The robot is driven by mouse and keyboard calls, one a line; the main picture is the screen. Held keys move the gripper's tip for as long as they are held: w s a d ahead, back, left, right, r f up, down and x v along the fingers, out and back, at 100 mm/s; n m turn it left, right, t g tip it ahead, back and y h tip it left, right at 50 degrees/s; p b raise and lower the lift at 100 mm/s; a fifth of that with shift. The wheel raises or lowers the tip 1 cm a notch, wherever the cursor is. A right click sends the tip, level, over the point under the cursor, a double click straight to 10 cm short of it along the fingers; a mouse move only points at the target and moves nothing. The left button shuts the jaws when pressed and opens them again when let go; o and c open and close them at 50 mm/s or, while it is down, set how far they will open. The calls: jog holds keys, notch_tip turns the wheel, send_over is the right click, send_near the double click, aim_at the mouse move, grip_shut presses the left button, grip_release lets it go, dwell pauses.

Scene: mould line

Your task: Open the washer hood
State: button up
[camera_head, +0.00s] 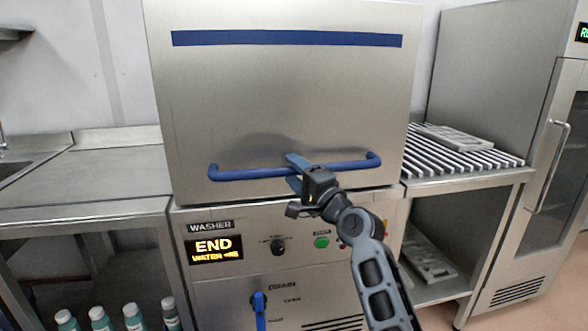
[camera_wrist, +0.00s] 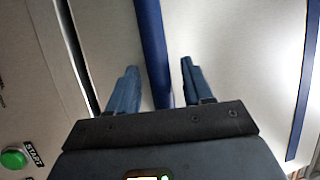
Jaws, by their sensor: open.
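The washer hood (camera_head: 280,90) is a brushed steel box with a blue stripe across its upper front. It is down, its lower edge against the front panel of the washer (camera_head: 310,290). A blue bar handle (camera_head: 245,174) runs across the bottom of the hood. My gripper (camera_head: 292,170) is at the handle, right of its middle, with its blue fingers open. In the wrist view, the handle (camera_wrist: 151,40) passes between the two spread fingers (camera_wrist: 158,80), with gaps showing on both sides. The display (camera_head: 214,248) reads "END" with a smaller line beginning "WATER".
A steel counter with a sink stands left, with several capped bottles (camera_head: 133,317) below. A slatted rack (camera_head: 455,157) bearing a flat grey piece is right of the hood. A tall steel cabinet (camera_head: 500,70) stands farther right. The green start button (camera_head: 321,242) is just under my gripper.

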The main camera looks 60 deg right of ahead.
jog(key=shift+w+d, duration=0.15)
jog(key=shift+w, duration=0.2)
jog(key=shift+c, duration=0.4)
grip_shut()
